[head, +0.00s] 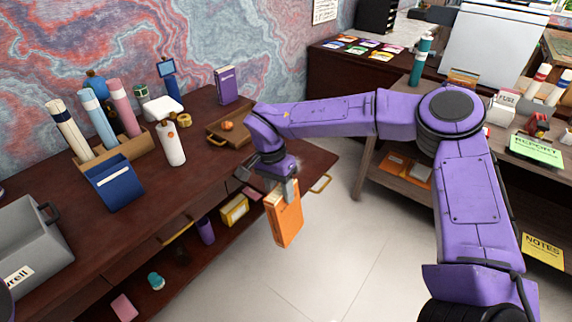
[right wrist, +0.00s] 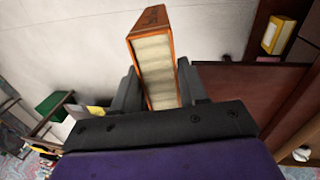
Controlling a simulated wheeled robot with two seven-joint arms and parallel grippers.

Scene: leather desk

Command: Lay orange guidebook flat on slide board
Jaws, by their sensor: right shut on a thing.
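The orange guidebook (head: 285,215) hangs upright in my right gripper (head: 288,190), in front of the dark desk's right end and above the pale floor. In the right wrist view, the guidebook (right wrist: 155,55) stands between the two dark fingers of the gripper (right wrist: 158,90), with its cream page edges facing the camera. A low brown wooden board or tray (head: 232,140) with a brass handle lies on the desk, behind and left of the gripper, with a small orange thing on it. I cannot tell for certain that it is the slide board. My left gripper is out of view.
On the desk (head: 215,180) stand a purple book (head: 226,85), a white bottle (head: 170,145), a blue box (head: 113,183) and a wooden holder (head: 120,155) with rolled tubes. A grey bin (head: 35,240) is at the left. The shelf below holds a yellow box (head: 234,211).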

